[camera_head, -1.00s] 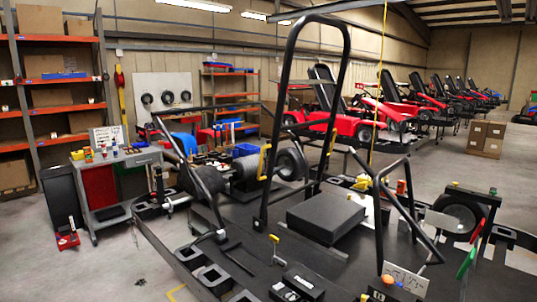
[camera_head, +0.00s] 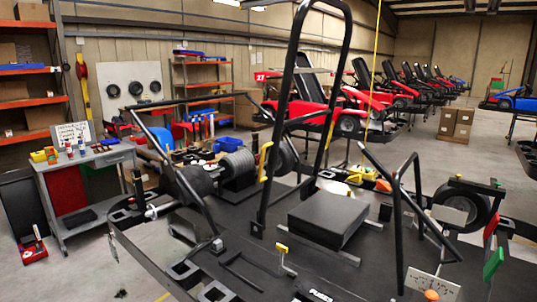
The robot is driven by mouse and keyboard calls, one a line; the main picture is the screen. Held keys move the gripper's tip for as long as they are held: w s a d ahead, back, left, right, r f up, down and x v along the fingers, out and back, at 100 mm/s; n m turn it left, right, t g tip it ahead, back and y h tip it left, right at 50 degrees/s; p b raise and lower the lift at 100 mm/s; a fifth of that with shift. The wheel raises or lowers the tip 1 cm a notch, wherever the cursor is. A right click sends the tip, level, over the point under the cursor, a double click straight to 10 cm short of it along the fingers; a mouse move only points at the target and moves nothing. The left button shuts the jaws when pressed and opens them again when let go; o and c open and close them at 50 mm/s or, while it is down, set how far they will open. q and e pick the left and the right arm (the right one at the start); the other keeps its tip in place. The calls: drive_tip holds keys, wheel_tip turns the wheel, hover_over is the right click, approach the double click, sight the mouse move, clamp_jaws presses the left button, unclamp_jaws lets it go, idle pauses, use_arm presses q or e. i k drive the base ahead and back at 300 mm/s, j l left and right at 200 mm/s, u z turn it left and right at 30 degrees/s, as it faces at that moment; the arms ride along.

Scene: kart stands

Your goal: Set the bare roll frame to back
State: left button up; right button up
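A tall black tubular hoop (camera_head: 347,60), which looks like the roll frame, rises from the dark kart platform (camera_head: 240,265) in the middle of the head view. It stands nearly upright, and its top is close to the upper edge of the picture. A yellow grip (camera_head: 265,160) is on its left leg. Thinner black bars run from the hoop to the left. A lower bent black tube frame (camera_head: 399,215) stands at the right. A small yellow-topped lever (camera_head: 282,250) stands on the platform in front. Neither of my grippers shows.
A black box (camera_head: 327,217) lies on the platform, with a wheel (camera_head: 465,207) to its right. A grey cart (camera_head: 85,160) and orange shelving (camera_head: 30,103) stand at the left. Red karts (camera_head: 350,105) line the back. Grey floor is open at the lower left.

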sight(290, 69)
drive_tip(key=i+j+z, duration=0.1)
drive_tip(key=j, duration=0.25)
drive_tip(key=i+j+z, duration=0.15)
drive_tip(key=j, duration=0.2)
drive_tip(key=i+j+z, duration=0.1)
drive_tip(key=j, duration=0.25)
drive_tip(key=i, duration=0.1)
